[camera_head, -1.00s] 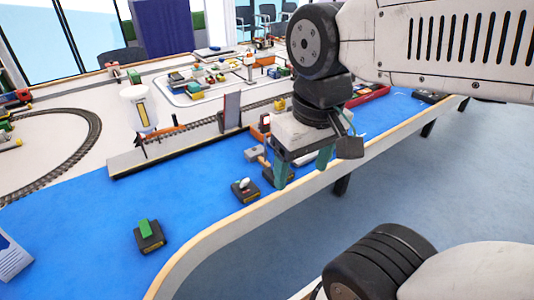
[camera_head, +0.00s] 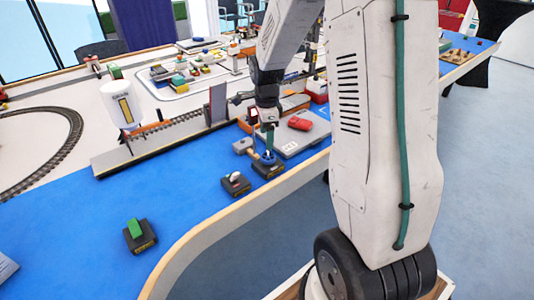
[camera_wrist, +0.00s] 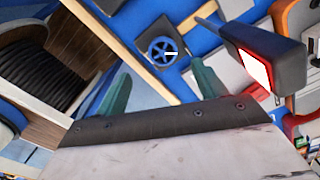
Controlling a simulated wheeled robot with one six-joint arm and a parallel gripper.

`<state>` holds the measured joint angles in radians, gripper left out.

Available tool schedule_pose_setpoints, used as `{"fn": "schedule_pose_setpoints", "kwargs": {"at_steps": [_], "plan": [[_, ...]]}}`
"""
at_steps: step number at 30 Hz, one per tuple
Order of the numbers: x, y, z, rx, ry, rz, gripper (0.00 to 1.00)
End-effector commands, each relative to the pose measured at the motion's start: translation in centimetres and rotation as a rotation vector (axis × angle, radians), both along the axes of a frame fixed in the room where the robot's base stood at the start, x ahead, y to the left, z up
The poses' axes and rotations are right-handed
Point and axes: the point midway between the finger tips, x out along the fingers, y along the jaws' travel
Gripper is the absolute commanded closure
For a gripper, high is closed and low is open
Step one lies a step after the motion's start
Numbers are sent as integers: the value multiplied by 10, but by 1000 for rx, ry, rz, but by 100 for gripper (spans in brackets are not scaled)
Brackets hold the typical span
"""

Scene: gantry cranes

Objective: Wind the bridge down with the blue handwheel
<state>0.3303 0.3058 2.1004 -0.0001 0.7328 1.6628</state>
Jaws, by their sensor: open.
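The blue handwheel (camera_head: 268,157) sits on top of a dark box (camera_head: 268,171) near the wooden edge of the blue table. In the wrist view the handwheel (camera_wrist: 161,52) shows as a spoked blue wheel on its dark box, seen beyond and roughly between my fingers. My gripper (camera_head: 269,138) is over the handwheel in the head view, fingers pointing down. In the wrist view my gripper (camera_wrist: 160,85) has its two green fingers wide apart with nothing between them. A grey plate (camera_head: 298,143) with a red car stands beside it; I cannot tell whether it is the bridge.
A dark box with a white knob (camera_head: 236,182) and one with a green block (camera_head: 138,231) stand along the table's near side. A dark-cased screen (camera_wrist: 262,57) is close to the right finger in the wrist view. Railway track and a white cylinder (camera_head: 121,104) lie behind.

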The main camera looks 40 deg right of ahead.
Motion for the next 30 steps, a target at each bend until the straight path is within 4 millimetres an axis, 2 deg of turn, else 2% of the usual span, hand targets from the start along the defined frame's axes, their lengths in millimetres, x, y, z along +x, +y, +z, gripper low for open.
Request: {"fn": "schedule_pose_setpoints", "kwargs": {"at_steps": [5,18,22,29,30], "plan": [[3,-5,-16,2,4,-48,30],[3,-4,-78,2,5,-46,30],[3,-4,-86,1,3,-45,30],[3,-4,-86,1,3,-45,30],[3,-4,-86,1,3,-45,33]]}}
